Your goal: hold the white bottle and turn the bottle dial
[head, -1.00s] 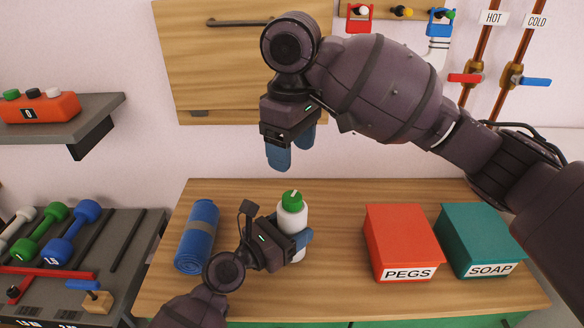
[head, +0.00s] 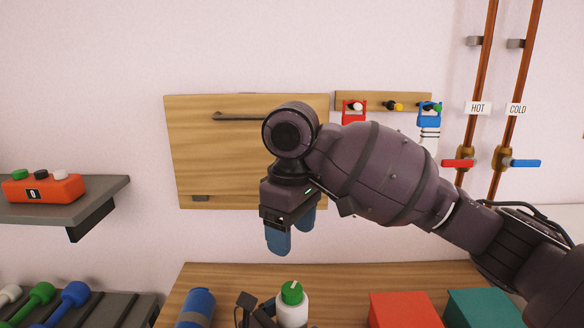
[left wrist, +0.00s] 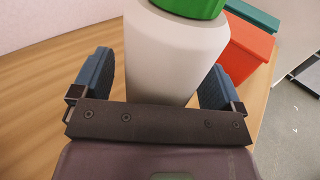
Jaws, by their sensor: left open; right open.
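The white bottle (head: 293,312) stands upright on the wooden table, with a green dial (head: 291,292) on top that carries a white mark. In the left wrist view the bottle (left wrist: 172,55) is between the two blue fingers of my left gripper (left wrist: 160,85), which are open with a gap on the left side. The edge of the green dial (left wrist: 190,6) shows at the top there. In the head view only a small part of the left gripper shows beside the bottle. My right gripper (head: 291,236) is open and empty, pointing down above the bottle and apart from the dial.
A blue rolled mat (head: 196,308) lies left of the bottle. A red box (head: 405,310) and a teal box (head: 484,308) stand to the right. A wooden cabinet (head: 200,140) hangs on the wall behind. A shelf (head: 100,195) with a red timer block is at left.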

